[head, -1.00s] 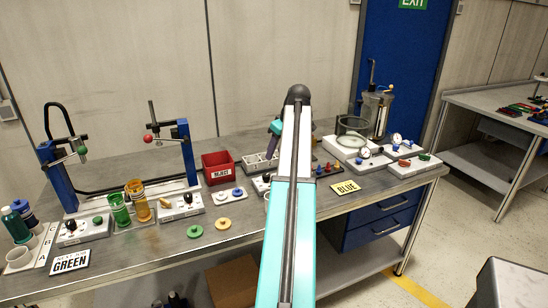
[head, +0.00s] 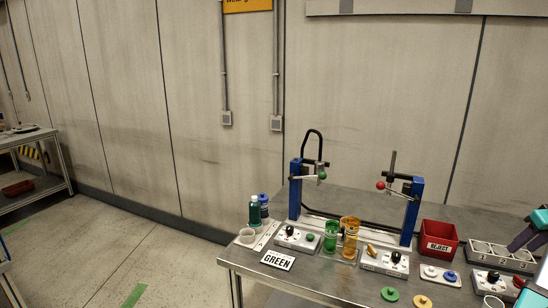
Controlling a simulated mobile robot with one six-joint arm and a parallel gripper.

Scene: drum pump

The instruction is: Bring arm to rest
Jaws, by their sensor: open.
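My gripper (head: 524,236) shows only partly at the right edge of the head view, as a dark purple shape below a teal arm part. It hangs beside the pale holder with round openings (head: 497,256) on the bench. It is open, and I see nothing held in it. Most of my arm is outside the picture.
The metal bench (head: 345,284) carries two blue stands with levers, a green cup (head: 330,236), an amber cup (head: 349,237), a red REJECT bin (head: 438,241), a GREEN sign (head: 277,260) and two bottles. Open floor lies left of the bench.

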